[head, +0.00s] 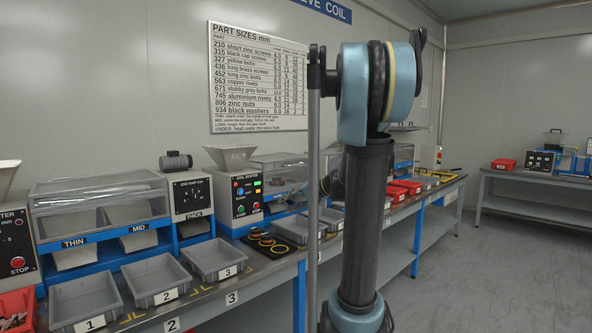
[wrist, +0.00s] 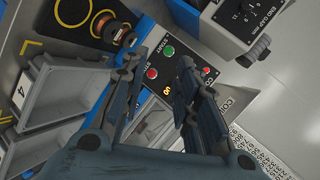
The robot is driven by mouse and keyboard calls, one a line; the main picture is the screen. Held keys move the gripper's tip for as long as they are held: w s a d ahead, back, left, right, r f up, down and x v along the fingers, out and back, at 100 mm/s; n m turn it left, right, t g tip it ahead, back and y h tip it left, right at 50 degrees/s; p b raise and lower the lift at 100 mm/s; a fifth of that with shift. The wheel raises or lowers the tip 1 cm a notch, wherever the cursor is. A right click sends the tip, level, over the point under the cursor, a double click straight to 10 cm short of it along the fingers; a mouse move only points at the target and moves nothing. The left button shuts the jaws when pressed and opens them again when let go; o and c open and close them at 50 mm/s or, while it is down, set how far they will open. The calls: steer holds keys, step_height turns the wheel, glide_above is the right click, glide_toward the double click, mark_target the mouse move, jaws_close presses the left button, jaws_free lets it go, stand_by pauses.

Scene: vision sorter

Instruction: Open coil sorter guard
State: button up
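The coil sorter's control panel (head: 244,192) stands mid-bench in the head view, with green, red and blue buttons. Its clear guard (head: 281,166) is a see-through box right of the panel and looks lowered. In the wrist view the panel (wrist: 168,62) shows between my fingers, with a green and a red button and a small lit display. My gripper (wrist: 159,62) is open and empty over the panel. Whether the fingers touch it I cannot tell. The guard is not clear in the wrist view, partly hidden by my fingers. My arm hides part of the bench in the head view.
Grey trays (head: 212,261) line the bench front. A black plate (head: 266,243) with round coils lies beside them; coils (wrist: 102,25) also show in the wrist view. A thickness sorter with a clear cover (head: 100,193) stands left. Floor (head: 480,260) is free on the right.

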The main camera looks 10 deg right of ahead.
steer(key=w+d+r+m+t+y, duration=0.1)
steer(key=w+d+r+m+t, duration=0.1)
steer(key=w+d, duration=0.35)
steer(key=w+d+r+m+t+y, duration=0.1)
steer(key=w+d+r+t, duration=0.1)
steer(key=w, duration=0.7)
steer(key=m+t, duration=0.4)
steer(key=t, duration=0.1)
glide_toward(296, 165)
steer(key=x, duration=1)
steer(key=shift+w+d+f, duration=0.1)
steer(key=shift+w+f, duration=0.05)
steer(key=shift+w, duration=0.3)
steer(key=shift+c, duration=0.6)
jaws_close()
